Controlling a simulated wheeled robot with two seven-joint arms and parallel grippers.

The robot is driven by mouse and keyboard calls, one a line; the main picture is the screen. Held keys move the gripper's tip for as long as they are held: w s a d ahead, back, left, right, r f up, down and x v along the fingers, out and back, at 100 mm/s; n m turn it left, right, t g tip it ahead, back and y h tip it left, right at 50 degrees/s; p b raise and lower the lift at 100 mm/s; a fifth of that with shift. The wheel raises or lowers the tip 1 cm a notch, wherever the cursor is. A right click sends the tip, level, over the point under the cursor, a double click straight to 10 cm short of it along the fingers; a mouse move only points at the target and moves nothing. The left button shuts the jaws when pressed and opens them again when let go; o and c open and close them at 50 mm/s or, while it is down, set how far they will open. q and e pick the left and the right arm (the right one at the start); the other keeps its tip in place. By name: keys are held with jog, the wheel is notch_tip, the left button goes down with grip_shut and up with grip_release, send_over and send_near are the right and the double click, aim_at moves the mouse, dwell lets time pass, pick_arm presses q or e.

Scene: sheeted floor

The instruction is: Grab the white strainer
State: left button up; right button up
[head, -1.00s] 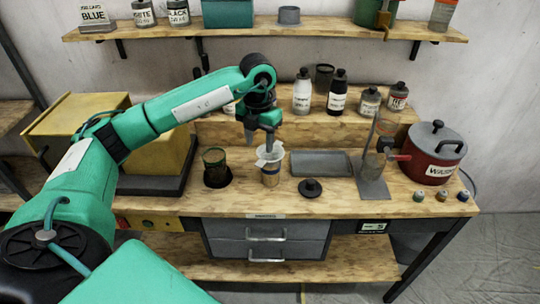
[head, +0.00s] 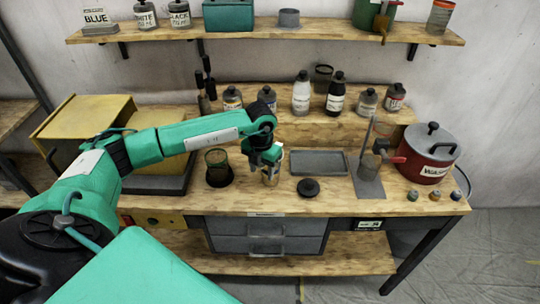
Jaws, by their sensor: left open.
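My left gripper (head: 265,163) is low over the workbench, pointing down at a small tan can (head: 271,180). It is open, and its fingers are at the can's top, in front of it. The white strainer is mostly hidden behind my gripper; I cannot make out its outline or tell whether the fingers touch it. My right gripper is not in view.
A dark wire-mesh cup (head: 217,168) stands close left of the can. A grey tray (head: 318,163) and a black lid (head: 308,187) lie to the right. A metal stand (head: 368,180) and red pot (head: 427,155) are farther right. Bottles line the raised shelf behind.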

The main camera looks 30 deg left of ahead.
pick_arm(q)
grip_shut()
